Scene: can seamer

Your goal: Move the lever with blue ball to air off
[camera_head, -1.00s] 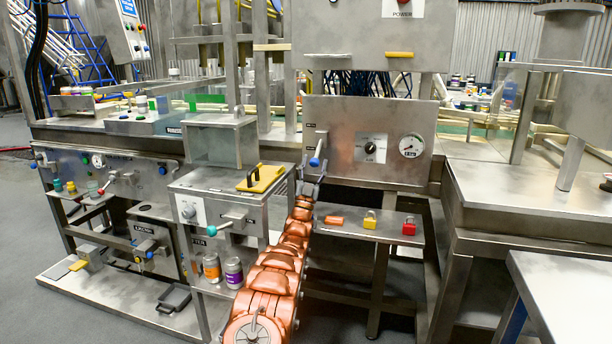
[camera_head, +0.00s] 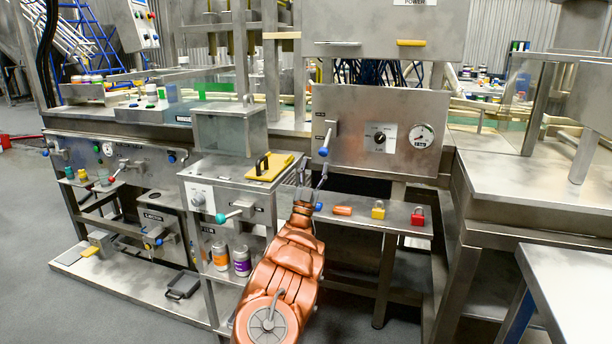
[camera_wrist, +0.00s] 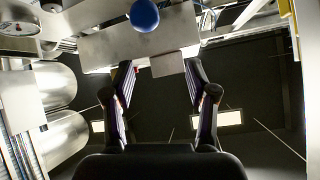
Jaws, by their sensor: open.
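The lever's blue ball (camera_head: 324,152) hangs at the lower end of a short grey lever (camera_head: 328,137) on the left part of a steel panel (camera_head: 350,160). The lever points down, slightly to the left. My gripper (camera_head: 314,180) is open and empty, just below the ball in the head view. In the wrist view the blue ball (camera_wrist: 144,15) shows at the top, beyond the spread fingertips of my gripper (camera_wrist: 155,70) and not between them. The panel's lettering by the lever is too small to read.
The panel also has a black knob (camera_head: 379,138) and a round gauge (camera_head: 422,136). Below it, a shelf (camera_head: 350,219) holds a yellow padlock (camera_head: 378,210) and a red padlock (camera_head: 417,216). Left of my arm stands a cabinet with a yellow-handled plate (camera_head: 270,167) and a teal-ended lever (camera_head: 222,218).

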